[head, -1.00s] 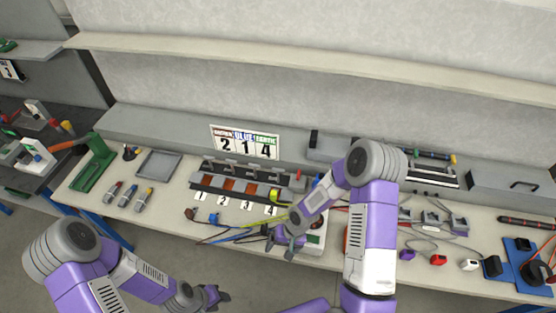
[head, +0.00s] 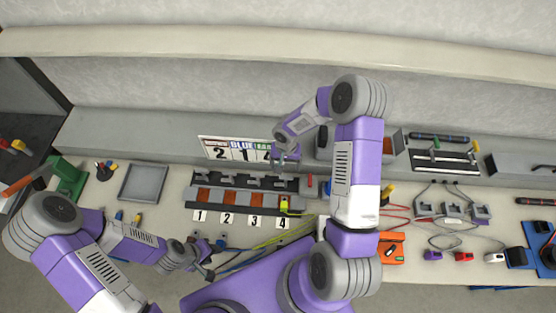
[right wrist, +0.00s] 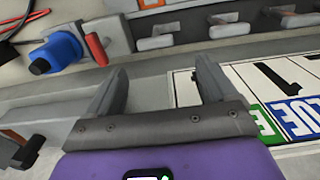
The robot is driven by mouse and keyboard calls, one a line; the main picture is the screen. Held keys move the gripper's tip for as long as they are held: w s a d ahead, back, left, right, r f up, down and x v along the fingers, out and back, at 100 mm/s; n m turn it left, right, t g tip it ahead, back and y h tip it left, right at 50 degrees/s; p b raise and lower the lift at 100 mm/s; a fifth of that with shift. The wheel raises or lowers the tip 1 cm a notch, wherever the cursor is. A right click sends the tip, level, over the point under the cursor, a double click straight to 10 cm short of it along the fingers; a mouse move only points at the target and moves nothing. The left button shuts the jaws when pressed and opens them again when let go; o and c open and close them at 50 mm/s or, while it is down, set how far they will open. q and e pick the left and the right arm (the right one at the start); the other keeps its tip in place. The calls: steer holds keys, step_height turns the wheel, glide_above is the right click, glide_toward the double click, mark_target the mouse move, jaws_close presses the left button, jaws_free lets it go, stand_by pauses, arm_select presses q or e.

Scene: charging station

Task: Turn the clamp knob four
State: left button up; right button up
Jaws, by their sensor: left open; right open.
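The clamp rack (head: 188,192) stands on the bench with a row of grey clamps above plates numbered 1 to 4. The clamp at place four (head: 280,184) is at the rack's right end; a yellow-green piece (head: 284,204) sits in front of it. My right gripper (head: 286,160) is just behind that end, over the sign's right edge. In the right wrist view its open, empty fingers (right wrist: 160,85) point toward the rack, with grey clamp parts (right wrist: 155,42) beyond. Which part is knob four is unclear. My left gripper (head: 208,265) is open and empty at the bench's front edge.
The sign reading 2 1 4 (head: 228,149) stands behind the rack. A red handle (right wrist: 95,49) and a blue cylinder (right wrist: 60,48) are close to my right fingers. Cables (head: 262,244) lie in front. A grey tray (head: 143,183) is to the left.

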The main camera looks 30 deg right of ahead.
mark_target(286, 176)
steer(key=shift+s+f, duration=0.8)
steer(key=shift+f, duration=0.2)
steer(key=f, duration=0.3)
steer(key=shift+w+f, duration=0.25)
steer(key=shift+f, duration=0.15)
steer(key=shift+f+p, duration=0.3)
steer(key=shift+f, duration=0.05)
arm_select(q)
steer(key=shift+s+r, duration=0.45)
steer(key=shift+s, duration=0.2)
arm_select(e)
steer(key=shift+s+f, duration=0.1)
steer(key=shift+f, duration=0.05)
steer(key=shift+c, duration=0.8)
steer(key=c, duration=0.9)
arm_select(q)
steer(key=shift+w+f, duration=0.1)
